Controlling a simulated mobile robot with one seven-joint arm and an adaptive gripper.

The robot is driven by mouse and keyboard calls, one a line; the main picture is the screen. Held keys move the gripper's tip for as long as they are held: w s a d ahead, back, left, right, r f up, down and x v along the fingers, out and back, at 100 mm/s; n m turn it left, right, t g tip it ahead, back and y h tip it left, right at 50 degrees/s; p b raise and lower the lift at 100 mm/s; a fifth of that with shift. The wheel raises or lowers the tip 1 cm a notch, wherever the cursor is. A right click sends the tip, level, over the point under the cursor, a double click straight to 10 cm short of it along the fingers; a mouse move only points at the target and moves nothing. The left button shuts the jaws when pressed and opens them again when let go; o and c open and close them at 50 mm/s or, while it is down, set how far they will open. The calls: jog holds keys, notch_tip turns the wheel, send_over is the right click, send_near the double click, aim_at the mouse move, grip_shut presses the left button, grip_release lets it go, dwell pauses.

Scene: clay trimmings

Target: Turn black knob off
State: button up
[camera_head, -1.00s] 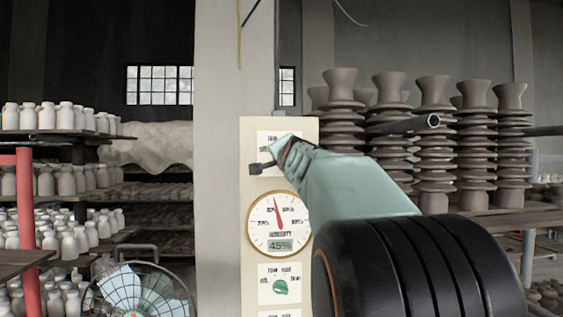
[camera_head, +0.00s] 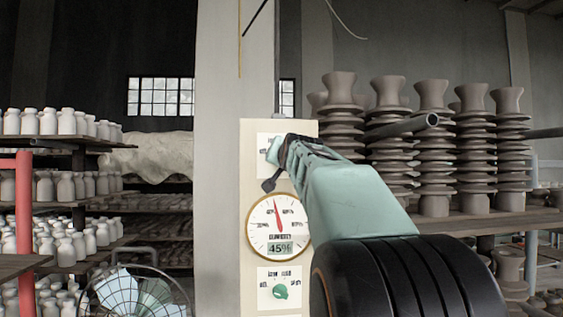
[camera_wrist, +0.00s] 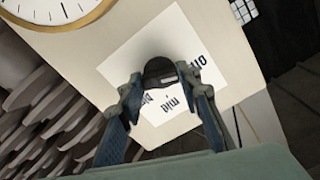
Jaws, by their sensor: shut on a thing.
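The black knob (camera_wrist: 160,71) sits on a white label plate on the beige panel. It shows in the wrist view between the two fingers of my gripper (camera_wrist: 162,84), which is shut on it. The plate's lettering (camera_wrist: 171,106) appears upside down and partly covered by the fingers. In the head view my gripper (camera_head: 271,166) is at the panel's top plate (camera_head: 264,141), and it hides the knob. The knob's pointing direction is hard to read.
Below on the panel (camera_head: 249,215) are a round humidity dial (camera_head: 262,235) reading 45% and a green knob (camera_head: 280,291). Stacked clay insulators (camera_head: 433,150) stand on a shelf to the right. White bottles (camera_head: 66,121) fill racks at the left, with a fan (camera_head: 130,293) in front.

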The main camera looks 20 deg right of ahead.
dwell(0.4)
jog(key=o, duration=1.2)
jog(key=shift+c, duration=0.2)
jog(key=v, duration=0.7)
jog(key=shift+s, duration=0.25)
jog(key=shift+a, duration=0.15)
